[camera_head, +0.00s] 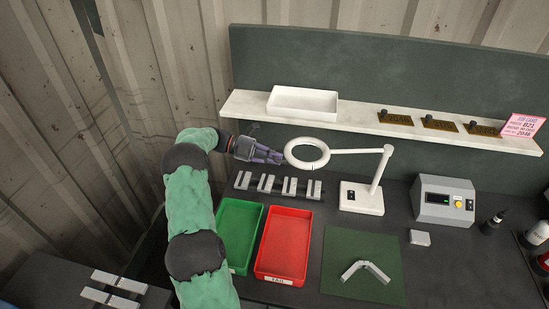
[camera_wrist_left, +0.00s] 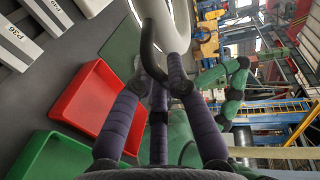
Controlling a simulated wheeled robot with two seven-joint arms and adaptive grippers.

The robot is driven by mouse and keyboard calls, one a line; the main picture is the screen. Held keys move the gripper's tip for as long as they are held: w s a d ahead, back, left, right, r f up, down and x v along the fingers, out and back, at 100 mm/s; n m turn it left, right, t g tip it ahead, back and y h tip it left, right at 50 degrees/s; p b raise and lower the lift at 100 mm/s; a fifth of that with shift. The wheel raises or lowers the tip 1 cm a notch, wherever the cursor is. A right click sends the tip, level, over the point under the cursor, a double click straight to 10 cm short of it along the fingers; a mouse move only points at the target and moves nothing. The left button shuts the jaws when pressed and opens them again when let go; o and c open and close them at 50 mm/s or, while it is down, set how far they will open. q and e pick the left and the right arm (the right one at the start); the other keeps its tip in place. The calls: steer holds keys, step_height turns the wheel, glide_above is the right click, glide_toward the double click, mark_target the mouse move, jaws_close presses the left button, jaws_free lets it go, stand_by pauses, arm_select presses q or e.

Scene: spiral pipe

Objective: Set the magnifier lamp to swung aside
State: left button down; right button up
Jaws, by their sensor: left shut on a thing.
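The magnifier lamp has a white ring head (camera_head: 325,157) on a thin white arm (camera_head: 357,151). The arm joins a tilted post on a white base (camera_head: 361,198) on the bench. The ring hangs over the space behind the red tray, left of the base. My left gripper (camera_head: 279,158) reaches in from the left and meets the ring's left side. In the left wrist view my purple-wrapped fingers (camera_wrist_left: 160,82) are shut on a dark curved handle (camera_wrist_left: 150,45) beside the white ring (camera_wrist_left: 178,25). The exact contact is partly hidden. My right gripper is not in view.
A green tray (camera_head: 229,266) and a red tray (camera_head: 258,268) stand below the ring. Several metal pieces lie behind them. A green mat (camera_head: 388,249) holds an angled part (camera_head: 365,271). A grey control box (camera_head: 443,203) stands right of the lamp; a shelf (camera_head: 345,121) runs behind.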

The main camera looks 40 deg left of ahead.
arm_select(q)
steer(key=shift+f, duration=0.1)
steer(key=c, duration=1.2)
jaws_free()
steer(key=v, duration=0.7)
steer(key=shift+a, duration=0.2)
steer(key=shift+s, duration=0.15)
